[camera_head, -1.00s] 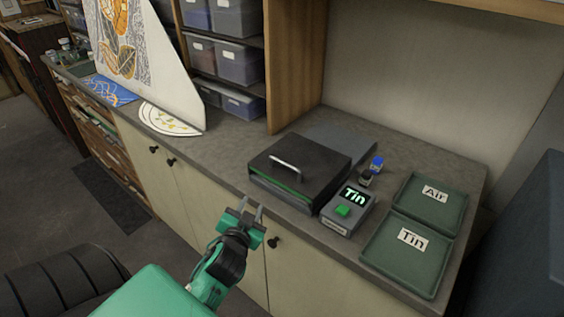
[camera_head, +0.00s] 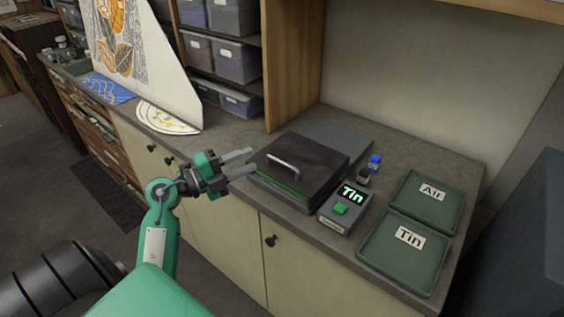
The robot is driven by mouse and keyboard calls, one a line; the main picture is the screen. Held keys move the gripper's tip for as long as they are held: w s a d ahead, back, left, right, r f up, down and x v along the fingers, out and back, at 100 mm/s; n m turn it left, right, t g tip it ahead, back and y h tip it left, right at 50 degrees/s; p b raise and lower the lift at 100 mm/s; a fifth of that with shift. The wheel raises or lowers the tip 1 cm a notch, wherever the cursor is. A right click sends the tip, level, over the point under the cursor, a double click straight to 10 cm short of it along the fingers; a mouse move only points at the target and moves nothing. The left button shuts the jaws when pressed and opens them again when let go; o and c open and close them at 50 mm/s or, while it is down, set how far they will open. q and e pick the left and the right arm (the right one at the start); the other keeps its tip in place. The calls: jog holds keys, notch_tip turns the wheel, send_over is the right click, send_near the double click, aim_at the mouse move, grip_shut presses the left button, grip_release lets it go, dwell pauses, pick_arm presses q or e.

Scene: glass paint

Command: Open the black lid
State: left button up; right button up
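The black lid (camera_head: 312,162) lies flat and closed on a low box on the counter, with a silver bar handle (camera_head: 283,164) on top. A green strip shows along the front edge under the lid. My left gripper (camera_head: 246,163) is at the lid's left front corner, its two grey fingers apart and pointing right toward the lid. Nothing is between the fingers. Whether a fingertip touches the box cannot be told. My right gripper is not in view.
A grey device (camera_head: 346,209) with a "Tin" display and green button stands right of the box. Green trays marked "Air" (camera_head: 450,210) and "Tin" (camera_head: 385,270) lie at right. Storage shelves (camera_head: 260,45) rise behind at left.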

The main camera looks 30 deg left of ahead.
aim_at(280, 163)
pick_arm(q)
notch_tip(280, 163, down, 3)
jog(key=s+a+g+y, duration=0.1)
jog(key=a+g, duration=0.1)
jog(key=g, duration=0.1)
jog(key=p+x, duration=0.4)
jog(key=x, duration=0.8)
jog(key=shift+w+a+f, duration=0.1)
jog(key=shift+w, duration=0.2)
jog(key=shift+w+d+f, duration=0.2)
jog(key=shift+w+d, duration=0.05)
jog(key=shift+w, duration=0.2)
grip_shut()
